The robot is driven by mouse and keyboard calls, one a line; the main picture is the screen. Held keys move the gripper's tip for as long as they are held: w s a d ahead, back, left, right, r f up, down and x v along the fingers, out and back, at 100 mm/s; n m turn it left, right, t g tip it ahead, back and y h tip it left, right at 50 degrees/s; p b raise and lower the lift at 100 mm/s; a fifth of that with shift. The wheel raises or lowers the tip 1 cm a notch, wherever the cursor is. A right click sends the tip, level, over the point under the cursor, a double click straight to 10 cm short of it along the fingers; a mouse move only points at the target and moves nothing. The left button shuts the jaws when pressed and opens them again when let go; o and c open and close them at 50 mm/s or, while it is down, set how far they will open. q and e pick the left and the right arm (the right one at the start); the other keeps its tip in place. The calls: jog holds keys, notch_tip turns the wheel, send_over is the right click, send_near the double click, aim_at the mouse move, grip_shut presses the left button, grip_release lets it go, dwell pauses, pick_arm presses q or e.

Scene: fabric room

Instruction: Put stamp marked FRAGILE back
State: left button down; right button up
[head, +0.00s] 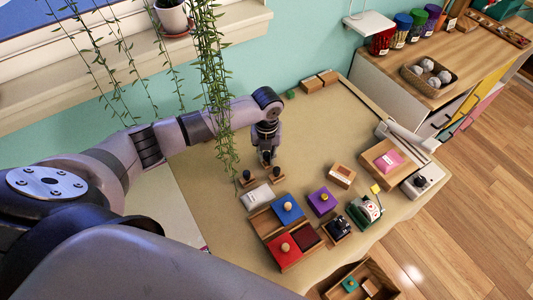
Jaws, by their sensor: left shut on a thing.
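My left gripper (266,154) points down over the far middle of the table. It is shut on a small dark-handled stamp (267,160), partly hidden by the fingers. My right gripper is not in view.
Hanging plant vines (212,70) fall close to my left arm. A wooden box (264,222) holds blue and red knobbed pieces. A purple block (322,201), a pink-topped wooden tray (372,154) and a green-and-white device (366,211) stand to the right. The table's left part is clear.

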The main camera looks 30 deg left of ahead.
aim_at(266, 154)
pick_arm(q)
jog(key=c, duration=1.5)
grip_release()
jog(key=shift+f, duration=0.1)
notch_tip(266, 154, up, 12)
jog(key=shift+r, duration=0.2)
